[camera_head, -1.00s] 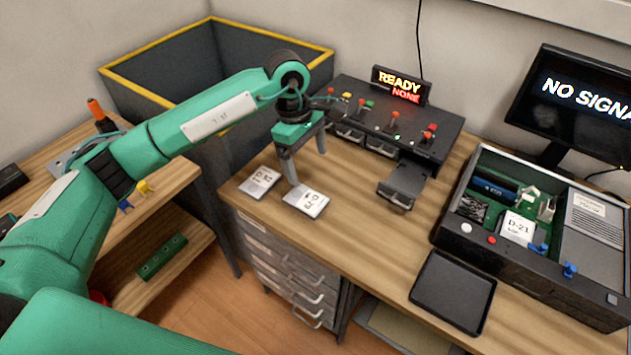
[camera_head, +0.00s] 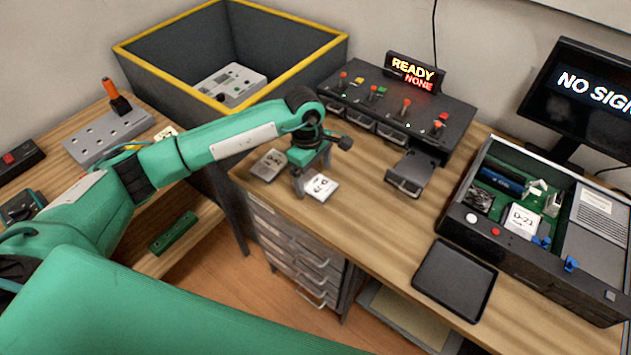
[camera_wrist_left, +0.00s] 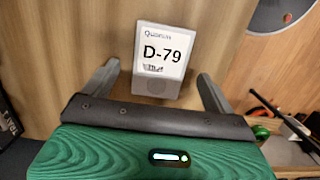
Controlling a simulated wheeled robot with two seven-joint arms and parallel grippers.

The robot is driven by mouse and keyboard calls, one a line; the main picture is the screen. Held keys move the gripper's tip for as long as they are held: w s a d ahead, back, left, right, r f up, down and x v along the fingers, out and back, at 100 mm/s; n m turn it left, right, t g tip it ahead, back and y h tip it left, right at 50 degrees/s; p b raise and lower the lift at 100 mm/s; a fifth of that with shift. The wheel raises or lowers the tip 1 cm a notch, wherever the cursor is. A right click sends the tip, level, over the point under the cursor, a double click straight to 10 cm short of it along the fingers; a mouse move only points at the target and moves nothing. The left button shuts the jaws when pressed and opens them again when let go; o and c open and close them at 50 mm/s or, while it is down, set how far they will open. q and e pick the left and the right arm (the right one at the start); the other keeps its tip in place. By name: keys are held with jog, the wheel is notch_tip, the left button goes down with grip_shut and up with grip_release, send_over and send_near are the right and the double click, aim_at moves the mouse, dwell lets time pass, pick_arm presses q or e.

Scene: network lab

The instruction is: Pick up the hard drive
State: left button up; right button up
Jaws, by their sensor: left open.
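A pale hard drive (camera_head: 322,187) lies flat on the wooden desk near its left front edge. The left wrist view shows a drive labelled D-79 (camera_wrist_left: 157,50) ahead of the jaws. A second, greyer drive (camera_head: 268,164) lies to its left. My left gripper (camera_head: 312,178) points down over the desk at these drives, partly covering the pale one. It is open and empty. In the wrist view its fingers (camera_wrist_left: 157,88) stand on either side of the D-79 drive's near end, with gaps on both sides. My right gripper is not in view.
An open computer case (camera_head: 452,215) at right holds a drive marked D-21 (camera_head: 522,221). A black tray (camera_head: 455,280) lies before it. A black switch console (camera_head: 440,118) with a pulled-out bay (camera_head: 410,172) stands behind. A yellow-rimmed bin (camera_head: 290,95) stands beyond the arm.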

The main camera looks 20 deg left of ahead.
pick_arm(q)
jog(key=shift+d+f, duration=0.15)
jog(key=shift+f, duration=0.85)
jog(key=c, duration=1.3)
jog(key=shift+r, duration=0.2)
